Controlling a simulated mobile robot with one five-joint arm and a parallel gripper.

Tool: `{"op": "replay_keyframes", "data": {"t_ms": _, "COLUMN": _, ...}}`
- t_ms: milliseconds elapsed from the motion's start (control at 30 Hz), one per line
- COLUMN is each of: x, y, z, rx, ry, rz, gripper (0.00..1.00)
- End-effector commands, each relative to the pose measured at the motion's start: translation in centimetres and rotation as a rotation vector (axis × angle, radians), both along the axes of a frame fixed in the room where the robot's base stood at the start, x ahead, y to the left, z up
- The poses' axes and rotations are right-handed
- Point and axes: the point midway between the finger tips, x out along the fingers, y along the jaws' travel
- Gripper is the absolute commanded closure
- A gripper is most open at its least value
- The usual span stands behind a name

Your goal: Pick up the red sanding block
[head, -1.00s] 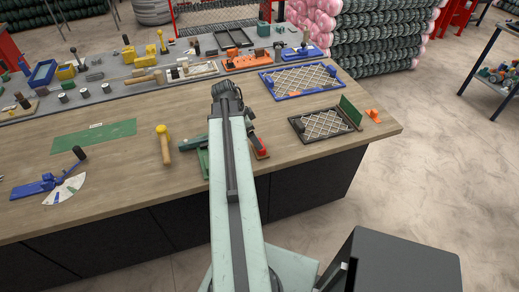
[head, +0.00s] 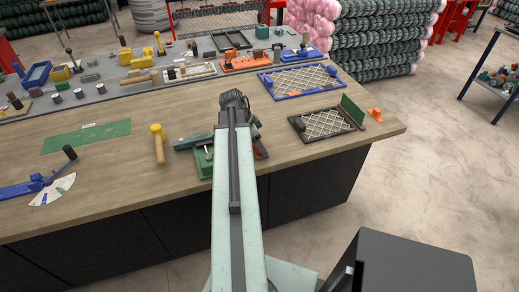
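The red sanding block (head: 261,152) shows as a small reddish-brown piece near the front edge of the wooden bench. It lies just right of my arm, which hides part of it. The end of my arm reaches over the bench, and my gripper (head: 253,127) is mostly hidden there, close above the block. I cannot make out its fingertips, whether they touch the block, or whether they are open or shut.
A green fixture (head: 203,160) stands just left of my arm. A yellow-headed mallet (head: 158,147) lies further left. A black mesh frame (head: 322,124) and a blue mesh frame (head: 300,79) lie to the right. The bench (head: 125,180) has bare wood front left.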

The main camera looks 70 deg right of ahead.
Motion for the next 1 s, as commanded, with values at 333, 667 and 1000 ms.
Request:
{"op": "replay_keyframes", "data": {"t_ms": 333, "x": 0.0, "y": 0.0, "z": 0.1, "rx": 0.000, "ry": 0.000, "rz": -0.001, "gripper": 0.75}}
{"op": "replay_keyframes", "data": {"t_ms": 667, "x": -0.1, "y": 0.0, "z": 4.7, "rx": 0.000, "ry": 0.000, "rz": -0.002, "gripper": 0.75}}
{"op": "replay_keyframes", "data": {"t_ms": 1000, "x": -0.1, "y": 0.0, "z": 10.3, "rx": 0.000, "ry": 0.000, "rz": -0.002, "gripper": 0.75}}
